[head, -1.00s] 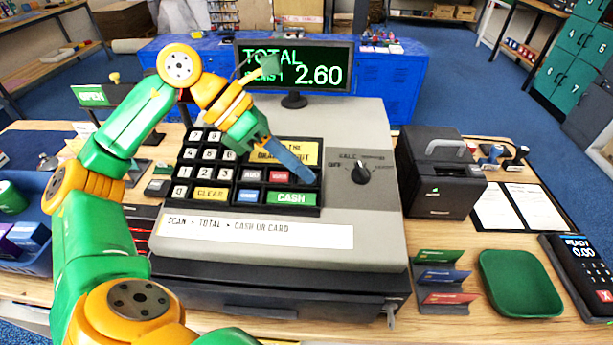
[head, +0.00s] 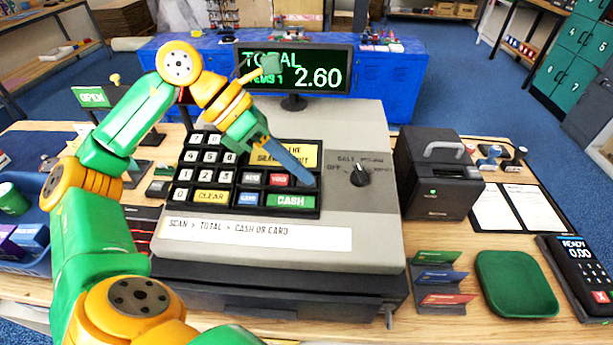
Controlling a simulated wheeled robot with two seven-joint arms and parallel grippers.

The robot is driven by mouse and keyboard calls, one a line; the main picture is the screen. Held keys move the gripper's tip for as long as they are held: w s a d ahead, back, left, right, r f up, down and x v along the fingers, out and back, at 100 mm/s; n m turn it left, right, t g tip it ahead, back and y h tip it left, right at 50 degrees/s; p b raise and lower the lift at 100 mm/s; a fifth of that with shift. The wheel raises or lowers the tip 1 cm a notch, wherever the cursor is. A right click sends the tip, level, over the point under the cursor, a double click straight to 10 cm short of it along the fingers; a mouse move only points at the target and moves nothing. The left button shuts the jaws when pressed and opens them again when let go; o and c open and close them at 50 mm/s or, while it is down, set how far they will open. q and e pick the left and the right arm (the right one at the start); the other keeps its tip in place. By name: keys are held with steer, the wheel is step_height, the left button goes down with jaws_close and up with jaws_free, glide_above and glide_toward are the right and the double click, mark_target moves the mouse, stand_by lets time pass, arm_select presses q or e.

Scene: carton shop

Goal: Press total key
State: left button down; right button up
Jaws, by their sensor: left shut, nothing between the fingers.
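The grey cash register (head: 372,225) stands on the counter with its black keypad (head: 240,208) facing me. Readable keys include yellow CLEAR (head: 211,196), red VOID (head: 278,179) and green CASH (head: 291,200). I cannot make out a key marked TOTAL; the fingers cover part of the keypad's right side. The display (head: 297,69) behind reads TOTAL 2.60. My left gripper (head: 306,180) is shut and empty, its blue fingers slanting down over the keypad's right edge, right of VOID. Whether the tips touch a key is unclear. My right gripper is not in view.
A mode dial (head: 359,175) sits right of the keypad. A black printer (head: 437,172), a card rack (head: 440,280), a green tray (head: 515,284) and a card terminal (head: 583,270) stand to the right. A blue bin (head: 38,262) is at left.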

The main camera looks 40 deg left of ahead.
arm_select(q)
steer(key=r+p, duration=0.2)
steer(key=r, duration=0.1)
steer(key=r+p, duration=0.2)
steer(key=shift+s+d+r, duration=0.15)
steer(key=shift+s+d, duration=0.1)
steer(key=shift+s, duration=0.15)
stand_by(0.4)
